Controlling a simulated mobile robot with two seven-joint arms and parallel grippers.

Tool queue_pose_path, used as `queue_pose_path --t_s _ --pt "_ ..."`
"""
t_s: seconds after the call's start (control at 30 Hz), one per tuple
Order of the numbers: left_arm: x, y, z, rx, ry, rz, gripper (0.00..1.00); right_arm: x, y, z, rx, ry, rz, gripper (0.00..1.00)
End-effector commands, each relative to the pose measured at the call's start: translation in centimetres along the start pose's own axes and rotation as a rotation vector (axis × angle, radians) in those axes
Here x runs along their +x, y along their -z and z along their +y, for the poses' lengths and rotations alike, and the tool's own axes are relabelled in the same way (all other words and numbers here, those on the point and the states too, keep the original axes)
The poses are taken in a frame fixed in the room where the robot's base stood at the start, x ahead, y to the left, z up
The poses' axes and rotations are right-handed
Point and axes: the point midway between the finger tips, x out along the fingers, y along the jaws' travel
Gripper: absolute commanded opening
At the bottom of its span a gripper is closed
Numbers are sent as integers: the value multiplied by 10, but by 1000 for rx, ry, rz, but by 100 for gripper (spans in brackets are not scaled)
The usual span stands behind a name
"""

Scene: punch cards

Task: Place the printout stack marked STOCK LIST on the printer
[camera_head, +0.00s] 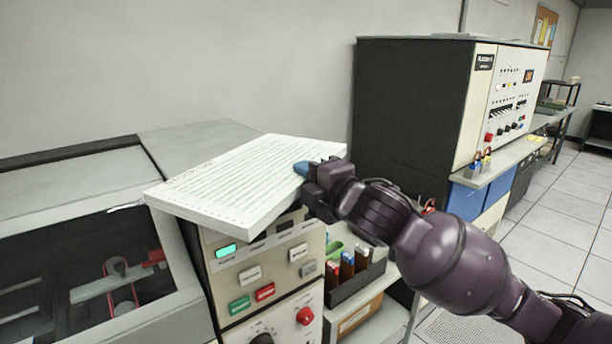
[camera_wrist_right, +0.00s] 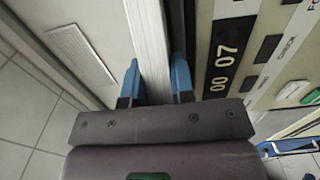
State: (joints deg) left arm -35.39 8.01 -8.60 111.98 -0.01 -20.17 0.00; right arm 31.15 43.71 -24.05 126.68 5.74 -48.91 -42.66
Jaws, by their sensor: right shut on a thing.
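The printout stack (camera_head: 250,178) is a thick white block of lined paper, lying roughly flat above the right end of the grey printer (camera_head: 205,140). Its front edge juts out over the control panel. I cannot tell whether it touches the printer's top. No STOCK LIST mark is readable from here. My right gripper (camera_head: 305,170) is shut on the stack's right edge. In the right wrist view the stack's pale edge (camera_wrist_right: 148,40) runs between the blue fingertips of the right gripper (camera_wrist_right: 154,82). My left gripper is not in view.
The printer's control panel (camera_head: 262,270) has coloured buttons and a red knob. To its right is a dark holder with marker-like items (camera_head: 350,270) on a shelf. A large black cabinet (camera_head: 410,110) with a white switch panel stands behind my right arm. Tiled floor is open at right.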

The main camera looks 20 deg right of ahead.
Motion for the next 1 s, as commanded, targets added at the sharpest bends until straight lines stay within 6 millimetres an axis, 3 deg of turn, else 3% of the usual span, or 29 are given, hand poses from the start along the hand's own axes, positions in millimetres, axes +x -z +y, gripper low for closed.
queue_pose_path --t_s 0.23,0.27,0.4,0.73,1.0 --pt "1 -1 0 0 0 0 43 0 0 -2 0 -4 1 0" --pt "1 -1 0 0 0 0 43 0 0 -3 0 0 0 28" --pt "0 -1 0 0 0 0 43 0 0 -2 0 0 0 49" --pt "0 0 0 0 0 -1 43 0 0 1 0 0 0 49" --pt "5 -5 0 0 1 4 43 -36 0 -1 -2 0 0 49"
